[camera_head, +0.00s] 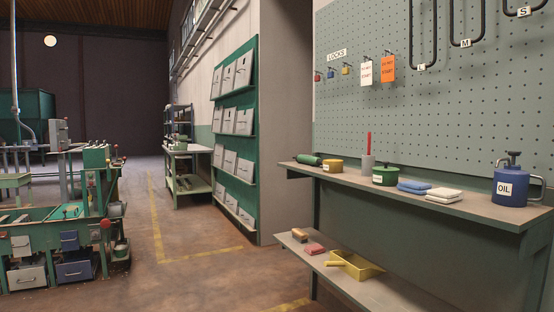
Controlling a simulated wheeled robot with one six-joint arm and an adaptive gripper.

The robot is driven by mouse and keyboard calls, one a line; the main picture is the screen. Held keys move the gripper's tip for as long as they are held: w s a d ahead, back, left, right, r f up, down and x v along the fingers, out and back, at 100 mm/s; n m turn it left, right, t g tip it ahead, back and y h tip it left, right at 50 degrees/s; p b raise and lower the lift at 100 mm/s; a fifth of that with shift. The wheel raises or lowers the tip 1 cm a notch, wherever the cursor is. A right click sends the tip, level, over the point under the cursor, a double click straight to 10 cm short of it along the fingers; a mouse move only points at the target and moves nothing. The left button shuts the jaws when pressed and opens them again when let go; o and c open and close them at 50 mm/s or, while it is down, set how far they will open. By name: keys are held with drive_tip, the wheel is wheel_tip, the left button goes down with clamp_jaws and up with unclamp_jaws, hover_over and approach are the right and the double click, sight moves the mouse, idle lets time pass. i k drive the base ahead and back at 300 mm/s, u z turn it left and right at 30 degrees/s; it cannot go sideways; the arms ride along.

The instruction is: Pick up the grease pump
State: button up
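My gripper is not in view. A dark green cylinder (308,160) lies on its side at the far left end of the grey worktop (455,209); it may be the grease pump, but it is too small to be sure. A blue can (510,187) with a white "OIL" label, a dark top pump handle and a spout to the right stands upright at the worktop's right end. No label naming a grease pump is readable.
Between them stand a yellow tin (332,166), a grey holder (367,166) with a red stick, a green tin (385,176) and folded blue (414,187) and white (443,196) cloths. The central floor (180,262) is clear.

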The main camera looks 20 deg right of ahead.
sight(313, 160)
drive_tip(key=z, duration=0.2)
drive_tip(key=i, duration=1.85)
drive_tip(key=z, duration=0.4)
